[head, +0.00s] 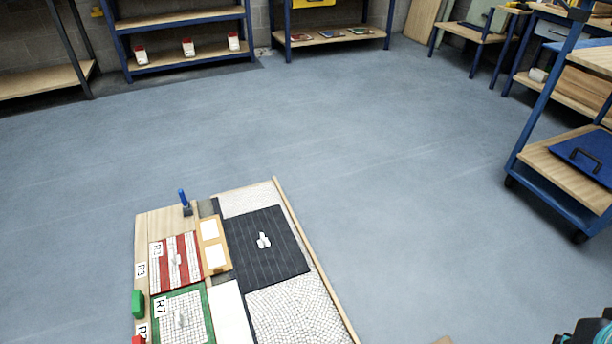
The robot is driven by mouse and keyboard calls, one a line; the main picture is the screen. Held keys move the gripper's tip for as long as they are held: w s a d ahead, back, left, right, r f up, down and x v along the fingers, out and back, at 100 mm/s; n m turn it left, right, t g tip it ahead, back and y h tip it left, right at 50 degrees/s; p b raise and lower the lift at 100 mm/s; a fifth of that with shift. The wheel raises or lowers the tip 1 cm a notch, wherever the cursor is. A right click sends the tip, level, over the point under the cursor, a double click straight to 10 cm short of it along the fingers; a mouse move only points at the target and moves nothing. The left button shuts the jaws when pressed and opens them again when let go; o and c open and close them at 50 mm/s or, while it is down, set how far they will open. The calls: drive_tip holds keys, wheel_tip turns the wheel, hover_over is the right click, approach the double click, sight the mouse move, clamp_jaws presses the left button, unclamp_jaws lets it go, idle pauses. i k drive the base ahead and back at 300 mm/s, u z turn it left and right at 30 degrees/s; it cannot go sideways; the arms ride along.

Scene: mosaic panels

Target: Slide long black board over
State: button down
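A dark, nearly black board with thin pale lines (280,262) lies on the mosaic panel (290,315), with a small white handle-like piece (264,240) at its middle. Pale mosaic shows above and below the board. Its left edge lies beside a narrow dark strip (243,312) that runs along the panel. My gripper is not in view, and nothing visible touches the board.
Left of the board are a wooden frame with white panes (213,244), a red-striped panel (187,266), a green-bordered panel (206,318), a blue-handled tool (184,199) and a green block (138,303). Open floor (400,180) surrounds the panel; a blue cart (530,150) stands right.

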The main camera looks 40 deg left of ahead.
sight(266, 252)
drive_tip(key=u, duration=0.1)
drive_tip(key=i, duration=1.9)
drive_tip(key=u, duration=0.85)
drive_tip(key=i, duration=1)
drive_tip(key=u, duration=1.7)
drive_tip(key=i, duration=0.7)
drive_tip(key=u, duration=0.55)
